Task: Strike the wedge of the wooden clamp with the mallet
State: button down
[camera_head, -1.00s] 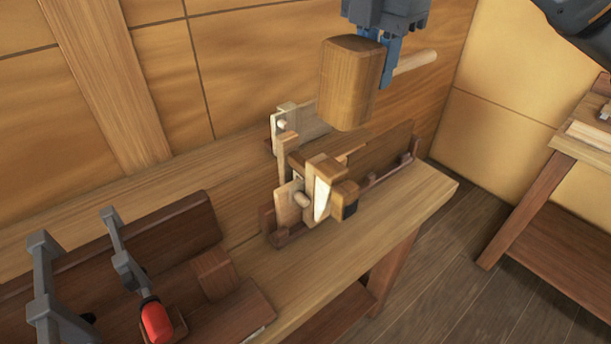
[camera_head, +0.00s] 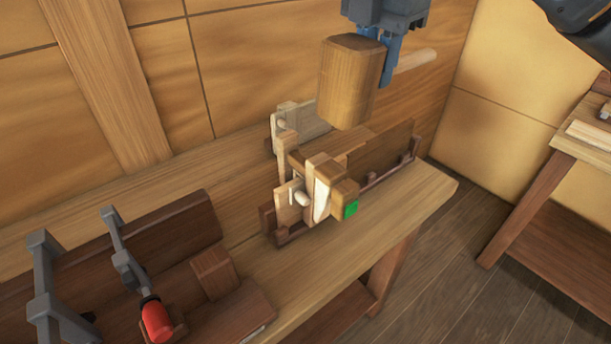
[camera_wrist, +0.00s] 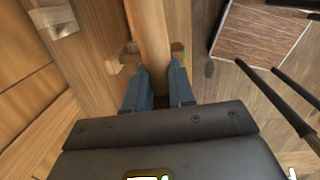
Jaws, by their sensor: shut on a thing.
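My gripper (camera_head: 388,62) is shut on the handle of the mallet (camera_head: 349,84). The mallet's big wooden head hangs left of the fingers, and its handle end sticks out to the right. In the wrist view the mallet (camera_wrist: 150,35) runs up from between my fingers (camera_wrist: 160,92). The wooden clamp (camera_head: 292,203) stands on the bench below the mallet head, with a clear gap in the head view. A pale tapered piece, which looks like the wedge (camera_head: 321,199), sits in its front jaw. A green patch (camera_head: 351,210) shows on the block end beside it.
A dark plank (camera_head: 380,155) runs through the clamp along the wooden bench (camera_head: 410,205). Grey metal clamps (camera_head: 122,262), one with a red handle (camera_head: 157,322), stand at the left. A wooden wall is close behind. Another table (camera_head: 575,150) is at the right, with open floor between.

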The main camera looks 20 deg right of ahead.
notch_tip(320, 180, up, 3)
jog(key=shift+f+p, duration=0.1)
jog(key=shift+p, duration=0.95)
jog(key=shift+r+b, duration=0.3)
jog(key=shift+r, duration=1.35)
